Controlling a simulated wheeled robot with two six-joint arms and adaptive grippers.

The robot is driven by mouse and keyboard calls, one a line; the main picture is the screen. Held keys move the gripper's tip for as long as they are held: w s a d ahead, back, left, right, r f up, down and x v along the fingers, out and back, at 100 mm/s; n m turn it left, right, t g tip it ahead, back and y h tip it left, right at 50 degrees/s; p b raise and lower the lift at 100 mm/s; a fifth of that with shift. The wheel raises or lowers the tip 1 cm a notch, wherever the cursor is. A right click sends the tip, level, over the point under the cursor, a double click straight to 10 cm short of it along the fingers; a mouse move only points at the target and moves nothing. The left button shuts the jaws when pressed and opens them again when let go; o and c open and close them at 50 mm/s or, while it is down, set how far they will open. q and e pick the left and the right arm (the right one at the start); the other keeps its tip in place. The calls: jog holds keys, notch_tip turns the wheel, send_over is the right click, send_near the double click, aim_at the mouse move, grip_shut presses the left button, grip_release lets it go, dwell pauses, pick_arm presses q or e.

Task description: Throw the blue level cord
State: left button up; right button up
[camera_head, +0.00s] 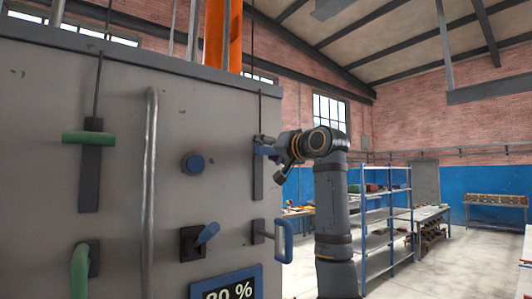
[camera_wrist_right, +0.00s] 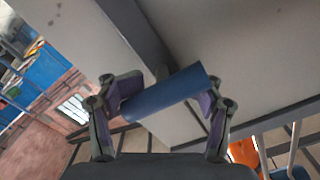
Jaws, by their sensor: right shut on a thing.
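The grey panel (camera_head: 125,120) fills the left of the head view. The blue level cord's blue handle (camera_head: 264,151) is at the panel's right side, at the lower end of a thin dark cord, in front of a dark vertical plate (camera_head: 257,178). My right gripper (camera_head: 272,149) is at this handle and partly hides it. In the right wrist view the blue handle (camera_wrist_right: 165,94) lies slantwise between the two fingers of my right gripper (camera_wrist_right: 163,103), which is shut on it. My left gripper is not in view.
A green handle (camera_head: 88,138) on another cord is at the panel's left. A blue knob (camera_head: 193,163), a blue lever (camera_head: 207,233), a blue loop handle (camera_head: 284,241) and an "80 %" display (camera_head: 228,289) are also on the panel. A shelf rack (camera_head: 385,218) stands behind my right arm.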

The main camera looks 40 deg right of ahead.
aim_at(258, 188)
grip_shut()
notch_tip(258, 188, down, 11)
jog(key=b, duration=1)
jog(key=shift+r, duration=0.15)
jog(key=shift+w, duration=0.15)
jog(key=o, duration=1.3)
grip_release()
jog(key=o, duration=0.5)
jog(key=shift+w+d, duration=0.1)
jog(key=shift+o, duration=0.2)
jog(key=shift+s+a+r, duration=0.1)
jog(key=shift+s+a, duration=0.1)
jog(key=shift+s, duration=0.05)
